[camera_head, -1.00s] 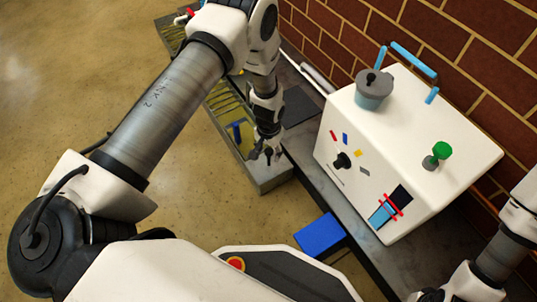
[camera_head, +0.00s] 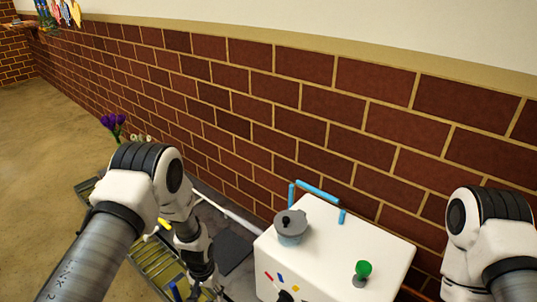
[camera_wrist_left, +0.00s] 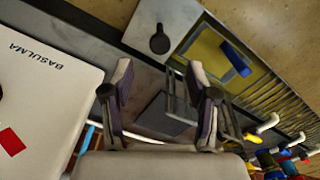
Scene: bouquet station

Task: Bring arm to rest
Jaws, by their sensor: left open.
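My left gripper (camera_head: 207,292) hangs at the bottom of the head view, left of the white box (camera_head: 330,245), with its tips cut by the frame edge. In the left wrist view its two fingers (camera_wrist_left: 160,82) stand apart with nothing held between them. Below them are a dark grey pad (camera_wrist_left: 160,120) and the grey worktop. My right arm (camera_head: 490,245) shows at the right edge of the head view, and its gripper is outside the frame.
The box carries a grey pot (camera_head: 291,228), a green knob (camera_head: 363,268) and a blue handle (camera_head: 318,190). A yellow ribbed tray (camera_head: 160,268) lies left. A blue piece (camera_wrist_left: 236,58) sits over the tray's end. Purple flowers (camera_head: 113,122) stand behind my left arm. A brick wall (camera_head: 300,110) closes the back.

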